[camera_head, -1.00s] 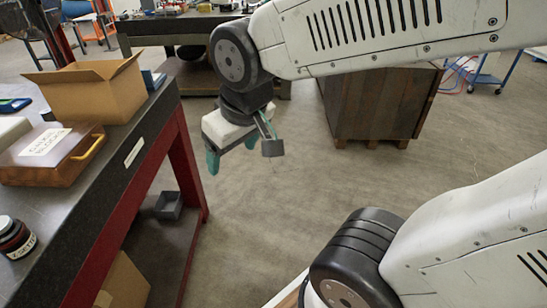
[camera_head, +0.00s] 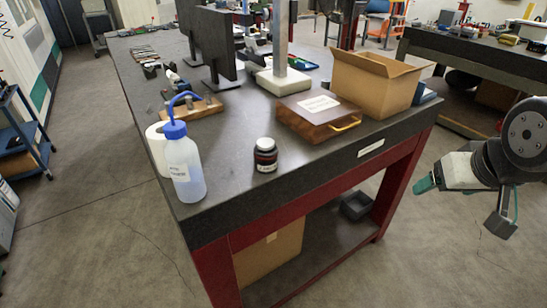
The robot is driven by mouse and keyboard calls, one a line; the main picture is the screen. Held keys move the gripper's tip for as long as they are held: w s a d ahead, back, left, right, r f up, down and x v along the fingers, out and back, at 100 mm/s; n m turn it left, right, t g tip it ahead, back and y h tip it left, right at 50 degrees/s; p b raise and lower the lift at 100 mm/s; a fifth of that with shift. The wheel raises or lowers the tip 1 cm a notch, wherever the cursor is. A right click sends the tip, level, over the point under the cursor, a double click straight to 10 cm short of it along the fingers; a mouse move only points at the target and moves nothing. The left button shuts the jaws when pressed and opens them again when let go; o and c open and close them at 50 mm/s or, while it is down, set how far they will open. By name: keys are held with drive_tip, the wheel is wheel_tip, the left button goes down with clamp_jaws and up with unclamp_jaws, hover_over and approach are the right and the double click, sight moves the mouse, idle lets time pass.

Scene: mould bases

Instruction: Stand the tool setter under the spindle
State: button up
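I cannot make out a tool setter or a spindle for certain in this view. A pale upright column on a flat base (camera_head: 283,82) stands on the dark bench, and its top is cut off by the picture edge. My gripper (camera_head: 430,181) hangs at the right edge, off the bench's right end and over the floor. Its teal fingers point left and hold nothing that I can see. One finger is largely hidden now, but the earlier frame shows them apart.
The dark bench (camera_head: 231,185) carries a wash bottle (camera_head: 187,172), a dark jar (camera_head: 265,157), a brown case (camera_head: 318,117), an open cardboard box (camera_head: 374,85), two monitors (camera_head: 210,45) and a wooden block of small parts (camera_head: 196,108). A blue cart (camera_head: 22,135) stands left. Floor is clear around the bench.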

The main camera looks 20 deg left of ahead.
sight(262, 146)
drive_tip(key=w+a+f+n+t+y, duration=0.2)
drive_tip(key=w+a, duration=0.3)
drive_tip(key=a, duration=0.4)
drive_tip(key=w+a+f+n+t+y, duration=0.2)
drive_tip(key=w+a+y, duration=0.15)
drive_tip(key=a, duration=0.45)
drive_tip(key=s+a+f+n+y, duration=0.1)
drive_tip(key=a+y, duration=0.1)
drive_tip(key=a, duration=0.3)
drive_tip(key=s+a+f+n+t+y, duration=0.1)
drive_tip(key=a+y, duration=0.1)
drive_tip(key=a, duration=0.3)
drive_tip(key=a+f+n+t+y, duration=0.1)
drive_tip(key=a+y, duration=0.1)
drive_tip(key=a, duration=0.3)
drive_tip(key=shift+s+f, duration=0.2)
drive_tip(key=shift+s, duration=0.2)
drive_tip(key=shift+s+a+y, duration=0.25)
drive_tip(key=shift+a+y, duration=0.05)
drive_tip(key=shift+y, duration=0.15)
drive_tip(key=x, duration=0.7)
drive_tip(key=shift+w+a+r, duration=0.2)
drive_tip(key=shift+w+r, duration=0.15)
drive_tip(key=shift+w, duration=0.05)
clamp_jaws()
drive_tip(key=shift+r, duration=0.1)
drive_tip(key=shift+r, duration=0.1)
